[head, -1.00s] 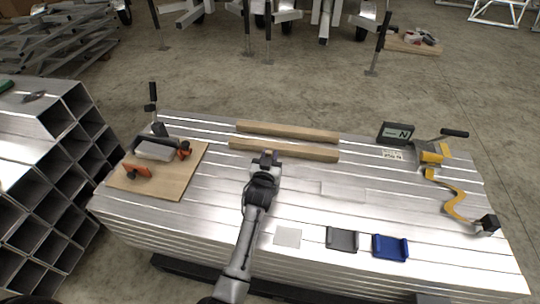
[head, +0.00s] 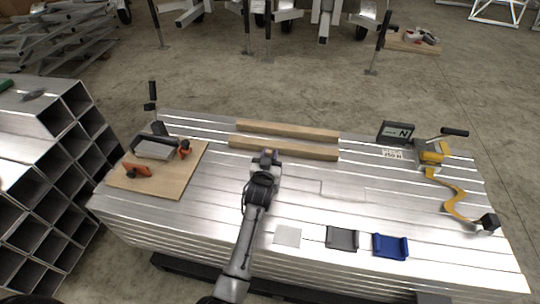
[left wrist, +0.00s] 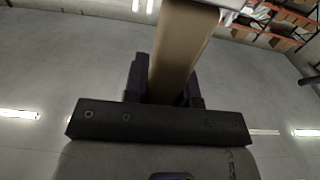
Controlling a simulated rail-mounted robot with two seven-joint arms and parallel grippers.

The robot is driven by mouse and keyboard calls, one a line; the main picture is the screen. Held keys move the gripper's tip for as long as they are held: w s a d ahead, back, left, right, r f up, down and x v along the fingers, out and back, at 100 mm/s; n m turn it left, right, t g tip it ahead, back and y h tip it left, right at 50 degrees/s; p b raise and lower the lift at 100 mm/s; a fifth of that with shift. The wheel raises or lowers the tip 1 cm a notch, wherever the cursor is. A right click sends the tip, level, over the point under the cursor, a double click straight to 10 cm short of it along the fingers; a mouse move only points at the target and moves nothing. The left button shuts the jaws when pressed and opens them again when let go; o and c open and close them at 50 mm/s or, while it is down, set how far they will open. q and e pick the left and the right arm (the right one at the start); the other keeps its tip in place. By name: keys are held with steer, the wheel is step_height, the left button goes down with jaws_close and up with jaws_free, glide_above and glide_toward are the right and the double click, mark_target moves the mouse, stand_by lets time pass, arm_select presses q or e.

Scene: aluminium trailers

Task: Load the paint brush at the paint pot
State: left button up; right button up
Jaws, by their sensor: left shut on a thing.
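My left gripper (head: 265,157) is at the near edge of the front wooden strip, above the aluminium stack. In the left wrist view its dark fingers (left wrist: 164,85) are shut on a tan, flat, bar-like thing (left wrist: 180,45) that runs up out of the picture. I cannot tell from its visible part whether this is the brush handle; no bristles show. No paint pot can be made out for certain. My right gripper is not in view.
The aluminium stack (head: 350,205) bears two wooden strips, the rear (head: 290,131) and the front (head: 300,152). A board (head: 180,182) with orange tools lies left. A grey tray (head: 341,238), a blue tray (head: 390,246) and a yellow tool (head: 432,157) are right. The middle right is mostly clear.

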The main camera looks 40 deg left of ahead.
arm_select(q)
steer(key=shift+f, duration=0.4)
stand_by(0.7)
steer(key=shift+f, duration=0.3)
stand_by(0.8)
step_height(320, 180, up, 3)
steer(key=p, duration=0.2)
steer(key=shift+p, duration=0.35)
step_height(320, 180, up, 4)
steer(key=p, duration=0.4)
steer(key=shift+r, duration=0.25)
stand_by(0.4)
